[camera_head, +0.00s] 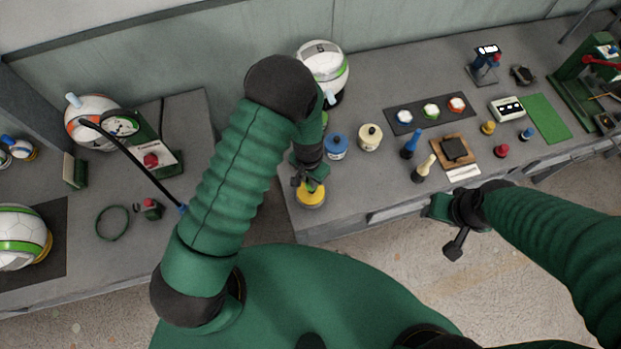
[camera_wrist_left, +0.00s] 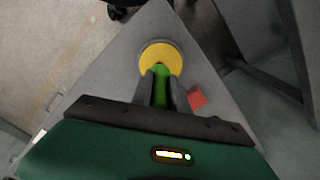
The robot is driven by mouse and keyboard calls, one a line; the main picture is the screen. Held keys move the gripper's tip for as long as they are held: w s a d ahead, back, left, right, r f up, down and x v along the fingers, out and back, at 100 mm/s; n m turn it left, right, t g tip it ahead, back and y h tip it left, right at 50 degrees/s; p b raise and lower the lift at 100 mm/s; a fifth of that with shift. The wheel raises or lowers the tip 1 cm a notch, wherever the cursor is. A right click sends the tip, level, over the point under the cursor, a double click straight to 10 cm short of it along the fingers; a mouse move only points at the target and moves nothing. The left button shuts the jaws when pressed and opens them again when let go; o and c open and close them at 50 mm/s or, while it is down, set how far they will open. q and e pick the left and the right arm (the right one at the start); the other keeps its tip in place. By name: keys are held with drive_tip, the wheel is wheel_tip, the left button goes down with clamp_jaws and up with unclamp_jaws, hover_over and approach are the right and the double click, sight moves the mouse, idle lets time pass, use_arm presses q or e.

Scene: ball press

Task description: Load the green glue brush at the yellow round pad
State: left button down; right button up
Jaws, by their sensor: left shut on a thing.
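The yellow round pad (camera_head: 311,199) lies on the grey workbench near its front left corner. My left gripper (camera_head: 309,181) is right over the pad, shut on the green glue brush (camera_head: 317,189). In the left wrist view the green brush (camera_wrist_left: 161,88) stands between the two dark fingers, and its tip overlaps the near part of the yellow pad (camera_wrist_left: 160,57). I cannot tell whether the tip touches the pad. My right gripper (camera_head: 455,243) hangs over the floor in front of the bench, empty; I cannot tell its opening.
Blue (camera_head: 336,146) and cream (camera_head: 370,137) pots stand behind and right of the pad. A ball (camera_head: 325,66) stands at the bench's back. Blue (camera_head: 410,145) and cream (camera_head: 423,169) bottles stand further right. In the wrist view a red piece (camera_wrist_left: 197,98) lies beside my left fingers.

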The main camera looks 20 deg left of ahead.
use_arm(q)
drive_tip(key=shift+s, duration=0.1)
drive_tip(key=shift+w+a+r+p, duration=0.1)
drive_tip(key=shift+w+r+p, duration=0.1)
drive_tip(key=shift+r+p, duration=0.95)
wheel_tip(320, 180, up, 5)
drive_tip(key=p, duration=0.3)
drive_tip(key=shift+s+f, duration=0.1)
drive_tip(key=shift+f, duration=0.15)
